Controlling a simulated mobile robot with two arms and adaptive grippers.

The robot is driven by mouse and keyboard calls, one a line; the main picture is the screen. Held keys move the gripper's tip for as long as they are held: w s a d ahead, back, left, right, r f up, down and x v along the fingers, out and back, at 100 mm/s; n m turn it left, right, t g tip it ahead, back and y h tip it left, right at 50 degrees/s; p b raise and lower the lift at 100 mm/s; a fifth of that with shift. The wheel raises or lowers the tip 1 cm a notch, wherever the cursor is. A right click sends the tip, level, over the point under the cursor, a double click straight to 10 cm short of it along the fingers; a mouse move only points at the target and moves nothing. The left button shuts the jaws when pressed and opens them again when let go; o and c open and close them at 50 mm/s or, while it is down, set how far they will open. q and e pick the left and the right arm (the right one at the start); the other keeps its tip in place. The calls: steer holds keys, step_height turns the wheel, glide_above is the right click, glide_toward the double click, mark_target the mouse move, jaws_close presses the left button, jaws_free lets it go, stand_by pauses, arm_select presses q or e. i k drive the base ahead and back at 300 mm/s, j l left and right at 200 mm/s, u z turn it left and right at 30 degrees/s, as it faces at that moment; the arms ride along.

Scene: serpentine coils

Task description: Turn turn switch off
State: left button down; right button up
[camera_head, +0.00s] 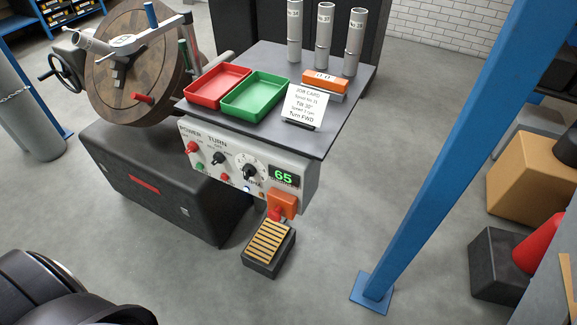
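The turn switch (218,158) is a small black knob under the word TURN on the light grey front panel (205,135). Its exact pointer position is too small to read. A red knob (191,148) sits to its left under the word POWER. A larger black dial (249,172) on a white scale is to its right, beside a display (284,176) reading a green 65. Small green, red and blue buttons or lamps sit lower on the panel. Neither of my grippers shows in this view.
A grey table top (330,135) above the panel holds a red tray (217,86), a green tray (255,95), a job card (305,106) and upright tubes. A slatted pedal (269,247) stands on the floor below. A blue post (440,150) rises at right.

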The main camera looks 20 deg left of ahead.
mark_target(219, 157)
steer(key=u, duration=1.25)
